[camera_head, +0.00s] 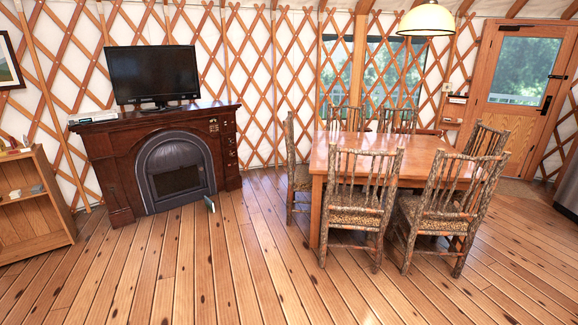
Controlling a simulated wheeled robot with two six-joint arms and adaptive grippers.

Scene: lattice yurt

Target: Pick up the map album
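A small, thin, dark green object with a pale edge (209,204) is on the wooden floor, just in front of the right part of the fireplace. It looks like a small book on edge, but it is too small to tell whether it is the map album. I can make out no other thing that is clearly the album. Neither of my grippers shows in the head view.
A fireplace cabinet (122,180) with a television (151,76) stands at the left. A low wooden shelf (40,243) is at the left edge. A dining table (415,150) with several log chairs (358,196) fills the right. The front floor (215,285) is clear.

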